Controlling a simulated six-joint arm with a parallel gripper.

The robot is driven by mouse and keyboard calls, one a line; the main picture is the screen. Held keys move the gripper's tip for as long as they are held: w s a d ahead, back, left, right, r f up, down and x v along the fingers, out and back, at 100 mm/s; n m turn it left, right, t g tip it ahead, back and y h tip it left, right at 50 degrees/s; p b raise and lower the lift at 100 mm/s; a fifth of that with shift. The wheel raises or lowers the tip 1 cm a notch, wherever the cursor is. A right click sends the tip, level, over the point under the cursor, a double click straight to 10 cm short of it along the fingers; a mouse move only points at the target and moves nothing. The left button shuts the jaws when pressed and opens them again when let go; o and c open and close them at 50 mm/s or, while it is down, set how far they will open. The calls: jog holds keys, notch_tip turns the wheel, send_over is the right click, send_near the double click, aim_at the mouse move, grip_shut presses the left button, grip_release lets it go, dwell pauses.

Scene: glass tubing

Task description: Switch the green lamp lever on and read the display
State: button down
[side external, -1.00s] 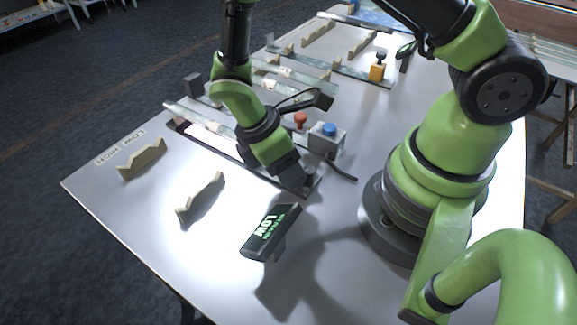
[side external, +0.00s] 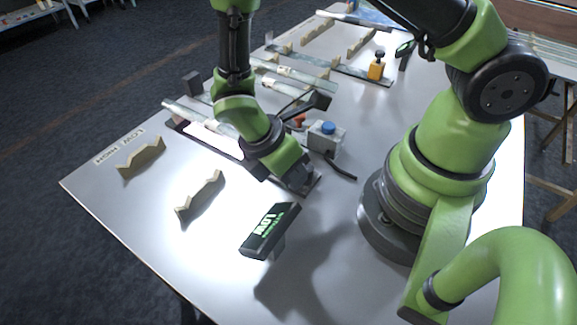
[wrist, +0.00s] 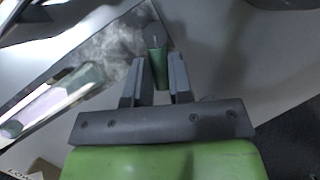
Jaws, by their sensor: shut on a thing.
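The green lever (wrist: 159,66) stands between the two fingers of my gripper (wrist: 157,84) in the wrist view, and the fingers are shut on it. In the side view my gripper (side external: 297,181) is low at the near end of the dark lamp base, and my wrist hides the lever there. The display (side external: 270,231) is a dark tilted panel on a short stand, nearer the camera. It shows bright green text that reads LOW, with a smaller line too small to read. The bright lamp panel (side external: 212,141) lies left of my wrist.
A glass tube (side external: 198,117) lies along the lamp panel, and shows in the wrist view (wrist: 50,100). A grey box with a blue button (side external: 328,128) stands right of my wrist. Notched supports (side external: 141,157) and a LOW/HIGH label (side external: 119,147) are at left.

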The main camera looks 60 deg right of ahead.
jog(key=c, duration=1)
grip_release()
jog(key=shift+c, duration=0.2)
jog(key=v, duration=1)
